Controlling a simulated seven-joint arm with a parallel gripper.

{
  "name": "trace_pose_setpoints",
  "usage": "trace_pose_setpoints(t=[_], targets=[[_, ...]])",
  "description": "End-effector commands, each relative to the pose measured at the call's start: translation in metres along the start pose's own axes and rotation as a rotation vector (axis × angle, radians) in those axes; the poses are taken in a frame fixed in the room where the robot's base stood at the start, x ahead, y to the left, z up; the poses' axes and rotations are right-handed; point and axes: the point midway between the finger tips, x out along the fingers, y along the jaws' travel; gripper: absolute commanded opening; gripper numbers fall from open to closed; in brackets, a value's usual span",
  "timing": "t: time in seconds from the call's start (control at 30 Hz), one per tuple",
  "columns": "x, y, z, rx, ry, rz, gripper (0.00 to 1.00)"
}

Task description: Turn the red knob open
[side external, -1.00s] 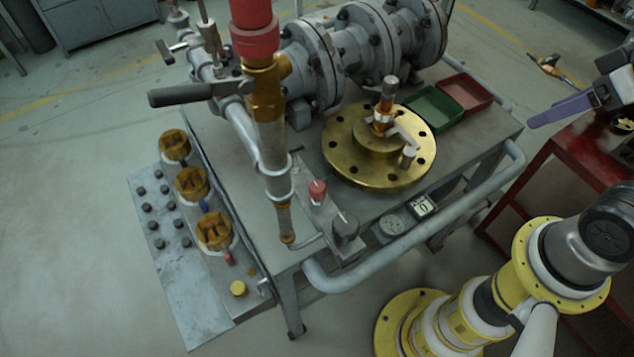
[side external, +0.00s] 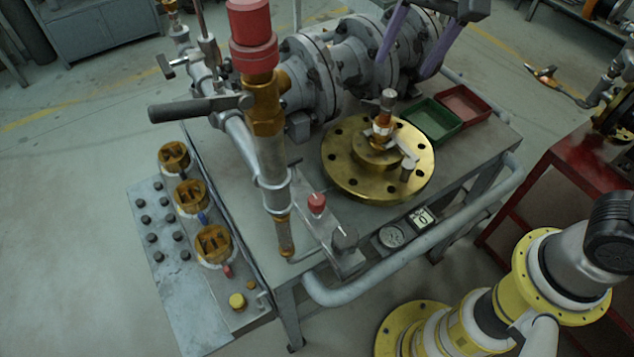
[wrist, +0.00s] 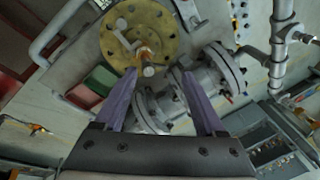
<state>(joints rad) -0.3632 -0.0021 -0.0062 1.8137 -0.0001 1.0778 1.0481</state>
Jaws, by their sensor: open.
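The small red knob (side external: 317,204) stands upright on a narrow grey plate at the front of the grey table, in the side external view. Beside it is a dark grey knob (side external: 344,238). I cannot make out the red knob in the wrist view. My gripper (side external: 405,66) is at the top of the side view, above the grey flanged pipe, well behind and to the right of the red knob. Its two purple fingers are spread wide with nothing between them. The wrist view also shows my gripper (wrist: 158,75) open, with flanged pipe below.
A brass flange (side external: 347,182) with a stem lies right of the red knob. A tall pipe with a red cap (side external: 252,35) rises to its left, with a lever handle (side external: 195,108). Green (side external: 430,119) and red (side external: 464,103) trays sit at the back right.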

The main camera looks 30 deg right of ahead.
Motion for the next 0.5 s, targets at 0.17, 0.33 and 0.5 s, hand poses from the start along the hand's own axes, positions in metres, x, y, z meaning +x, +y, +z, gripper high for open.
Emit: trace_pose_setpoints(t=[0.17, 0.33, 0.5], targets=[[0.059, -0.062, 0.032, -0.053, -0.076, 0.086, 0.72], [0.108, -0.090, 0.069, -0.148, -0.124, 0.158, 0.72], [0.135, -0.092, 0.096, -0.205, -0.152, 0.212, 0.72]])
